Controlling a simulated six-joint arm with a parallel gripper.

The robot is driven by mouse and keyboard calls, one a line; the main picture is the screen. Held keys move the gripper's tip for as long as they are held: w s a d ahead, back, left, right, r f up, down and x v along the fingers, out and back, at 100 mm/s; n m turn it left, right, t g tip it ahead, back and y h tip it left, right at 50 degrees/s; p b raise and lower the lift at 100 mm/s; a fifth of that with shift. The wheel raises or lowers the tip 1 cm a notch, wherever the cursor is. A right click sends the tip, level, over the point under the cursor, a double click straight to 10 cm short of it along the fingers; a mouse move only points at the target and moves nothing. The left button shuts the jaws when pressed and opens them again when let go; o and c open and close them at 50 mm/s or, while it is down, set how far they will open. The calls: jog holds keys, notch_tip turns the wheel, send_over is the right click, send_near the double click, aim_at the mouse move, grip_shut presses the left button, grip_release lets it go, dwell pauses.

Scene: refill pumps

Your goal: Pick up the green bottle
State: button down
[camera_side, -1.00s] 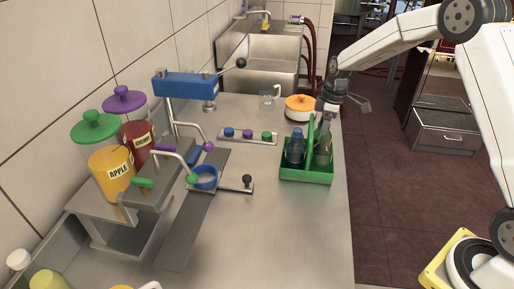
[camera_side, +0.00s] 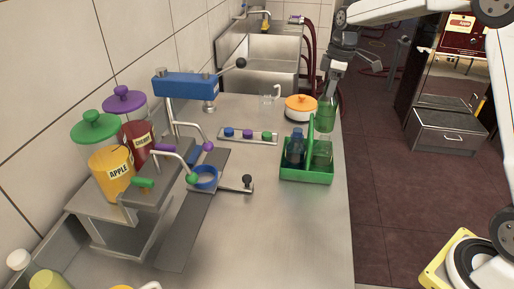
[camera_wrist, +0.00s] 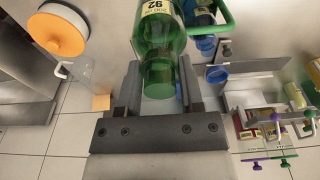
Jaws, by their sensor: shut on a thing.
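The green bottle (camera_side: 326,113) hangs from my gripper (camera_side: 331,88), raised above the counter at the right of the side view. In the wrist view the green bottle (camera_wrist: 160,40) lies between the two dark fingers of my gripper (camera_wrist: 160,88). My gripper is shut on its upper part. The green caddy (camera_side: 306,174) stands on the counter below and nearer the camera. A dark blue bottle (camera_side: 295,148) stands in its left compartment. Something translucent and greenish (camera_side: 322,154) shows in its right compartment.
A pot with an orange lid (camera_side: 300,106) stands just left of the held bottle. A strip with blue, purple and green buttons (camera_side: 248,136) lies left of the caddy. The dispenser with apple (camera_side: 113,173) and cherry containers is further left. The counter's front middle is clear.

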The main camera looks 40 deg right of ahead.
jog(key=shift+r, duration=3)
jog(key=shift+r, duration=3)
jog(key=shift+s+a, duration=0.1)
